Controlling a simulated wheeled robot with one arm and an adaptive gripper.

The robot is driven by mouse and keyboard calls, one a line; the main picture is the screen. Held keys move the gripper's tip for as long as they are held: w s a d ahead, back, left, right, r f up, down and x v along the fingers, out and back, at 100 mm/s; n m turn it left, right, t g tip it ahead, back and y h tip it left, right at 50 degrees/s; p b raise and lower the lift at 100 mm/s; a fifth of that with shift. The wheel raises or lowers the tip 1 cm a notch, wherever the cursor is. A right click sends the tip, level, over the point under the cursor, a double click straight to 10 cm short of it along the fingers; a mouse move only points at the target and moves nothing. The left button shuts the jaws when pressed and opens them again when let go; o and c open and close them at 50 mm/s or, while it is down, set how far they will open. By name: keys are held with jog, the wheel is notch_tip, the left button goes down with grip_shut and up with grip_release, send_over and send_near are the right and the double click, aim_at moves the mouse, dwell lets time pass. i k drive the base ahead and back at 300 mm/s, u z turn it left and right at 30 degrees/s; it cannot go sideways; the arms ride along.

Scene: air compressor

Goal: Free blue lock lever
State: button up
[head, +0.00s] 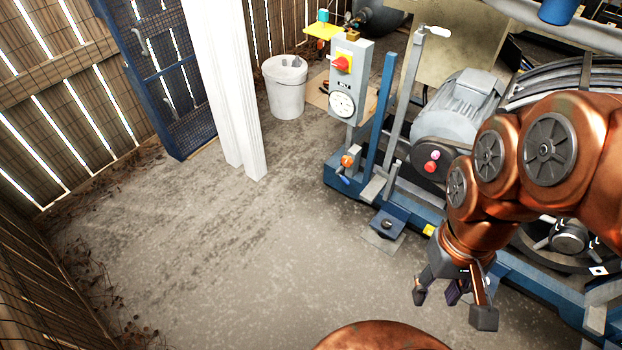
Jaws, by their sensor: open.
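A small blue lever-like part (343,180) sits low on the left end of the blue compressor frame (540,283), just below an orange knob (347,161). It is small, and I cannot tell its exact position or whether it is locked. My gripper (452,306) hangs from my copper-coloured arm at the lower right, in front of the frame. Its fingers are spread and point down, with nothing seen between them. It is to the right of the lever and nearer the camera, well apart from it.
A grey control box (349,75) with a red switch stands above the lever. A grey motor (460,110) and an upright lever with a white grip (437,31) are to its right. A white bucket (285,88) and white post (222,80) stand left.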

aim_at(345, 181)
jog(key=u, duration=1.05)
jog(key=i, duration=0.85)
jog(key=z, duration=1.25)
